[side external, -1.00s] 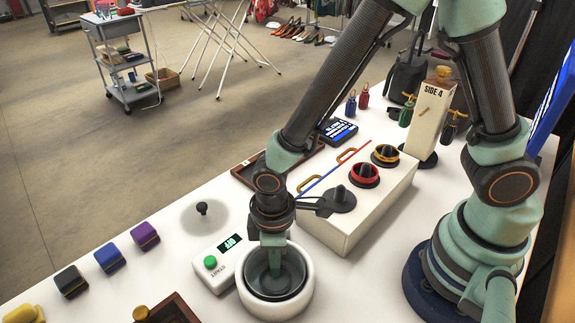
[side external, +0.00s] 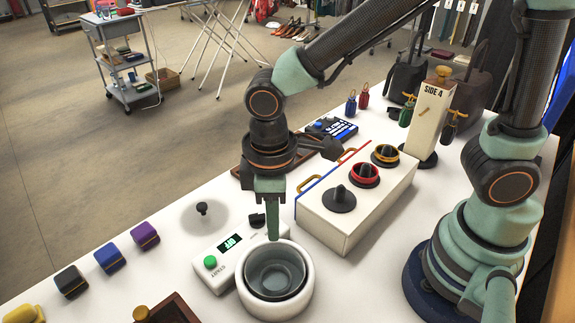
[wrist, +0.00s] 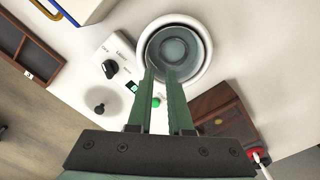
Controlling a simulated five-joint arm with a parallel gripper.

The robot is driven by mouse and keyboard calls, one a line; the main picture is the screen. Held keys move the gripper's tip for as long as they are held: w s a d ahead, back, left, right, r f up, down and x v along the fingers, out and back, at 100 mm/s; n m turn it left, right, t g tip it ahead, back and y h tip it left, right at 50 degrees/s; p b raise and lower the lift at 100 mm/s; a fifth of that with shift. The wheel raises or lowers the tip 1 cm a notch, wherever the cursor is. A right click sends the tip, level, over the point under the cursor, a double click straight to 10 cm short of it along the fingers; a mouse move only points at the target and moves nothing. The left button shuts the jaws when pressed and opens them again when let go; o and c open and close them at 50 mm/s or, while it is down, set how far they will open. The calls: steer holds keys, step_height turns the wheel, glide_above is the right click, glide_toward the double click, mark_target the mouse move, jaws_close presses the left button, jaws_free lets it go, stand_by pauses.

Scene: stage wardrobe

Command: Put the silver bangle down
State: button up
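No thing in view is clearly the silver bangle. A grey bowl (side external: 274,268) sits in a thick white round housing (side external: 306,289) at the front of the table. In the wrist view, a ring-like outline (wrist: 173,48) shows in the bottom of the bowl; I cannot tell whether it is the bangle or part of the bowl. My gripper (side external: 273,237) points down above the bowl's back rim. In the wrist view, my gripper's fingers (wrist: 162,76) are a little apart, with a narrow pale gap and nothing visible between them.
A control box (side external: 229,262) reading OFF, with a green button and black knob, adjoins the housing. A white box (side external: 348,221) with dark cones stands behind right; two cones carry red and gold rings. Coloured blocks (side external: 110,258) line the left. A wooden box (wrist: 222,108) is nearby.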

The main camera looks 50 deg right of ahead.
steer(key=w+d+r+m+t, duration=0.1)
steer(key=d+r+m, duration=0.3)
steer(key=d, duration=0.6)
steer(key=w+d+r+m+t, duration=0.1)
steer(key=d+r+m+t, duration=0.3)
steer(key=d+r, duration=0.4)
steer(key=shift+d+r+m+t, duration=0.15)
steer(key=shift+d+m+t, duration=0.25)
steer(key=shift+d, duration=0.45)
